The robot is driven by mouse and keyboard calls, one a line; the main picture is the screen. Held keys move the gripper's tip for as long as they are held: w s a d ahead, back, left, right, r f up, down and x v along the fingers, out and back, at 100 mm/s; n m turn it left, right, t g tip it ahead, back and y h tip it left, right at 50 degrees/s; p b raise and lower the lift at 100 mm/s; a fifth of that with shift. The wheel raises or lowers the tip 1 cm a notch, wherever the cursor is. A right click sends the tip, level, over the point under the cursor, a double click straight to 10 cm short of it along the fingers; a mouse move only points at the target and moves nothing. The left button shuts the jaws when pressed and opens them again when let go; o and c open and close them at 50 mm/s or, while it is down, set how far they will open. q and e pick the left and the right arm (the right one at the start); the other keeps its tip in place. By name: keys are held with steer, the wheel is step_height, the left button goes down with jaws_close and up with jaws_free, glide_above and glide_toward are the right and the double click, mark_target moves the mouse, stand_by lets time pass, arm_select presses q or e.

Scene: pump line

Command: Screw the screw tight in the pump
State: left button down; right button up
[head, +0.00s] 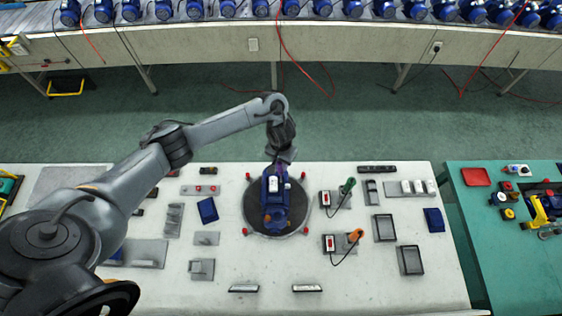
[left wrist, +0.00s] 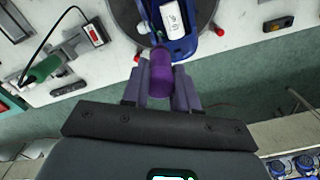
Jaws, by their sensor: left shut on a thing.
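The blue pump (head: 274,203) sits on the dark round turntable (head: 255,227) in the middle of the white table. Its near end in the left wrist view (left wrist: 181,44) is just beyond my fingers. My left gripper (head: 279,168) is at the pump's far end in the head view. In the left wrist view it is shut on a purple cylindrical piece (left wrist: 160,74), whose tip meets or nearly meets the pump's end. I cannot tell whether it touches. I cannot make out a separate screw; the contact spot is mostly hidden. My right gripper is not in view.
A green-handled tool (head: 347,186) and an orange-handled tool (head: 356,235) stand in holders right of the turntable. Red pegs surround the turntable. Blue trays, dark bins and grey fixtures fill both sides. A green table (head: 500,260) stands right, a conveyor (head: 200,48) with blue pumps behind.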

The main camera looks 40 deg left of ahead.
arm_select(q)
steer(key=shift+f, duration=0.45)
stand_by(0.6)
steer(key=shift+m, duration=1.1)
steer(key=shift+w+r, duration=0.15)
steer(key=shift+r, duration=2.9)
